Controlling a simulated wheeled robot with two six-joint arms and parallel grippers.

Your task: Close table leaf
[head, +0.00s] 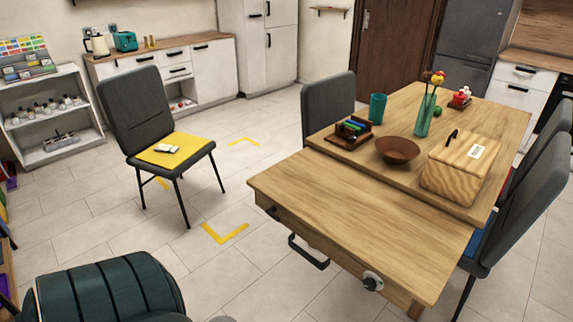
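The wooden table leaf (360,215) sticks out from the near side of the oak table (405,105), its surface slightly lower than the main tabletop. A black bar handle (309,254) is on the leaf's front side, and a round grey-and-white knob (373,281) is to its right. The leaf's top is bare. Neither of my grippers shows in the head view.
A wooden box (455,175), brown bowl (397,149), pen organizer (348,132), teal cup (377,107) and flower vase (424,115) stand on the main top. A grey chair (150,120) stands left, a green ribbed seat (110,290) lower left. Floor between is free.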

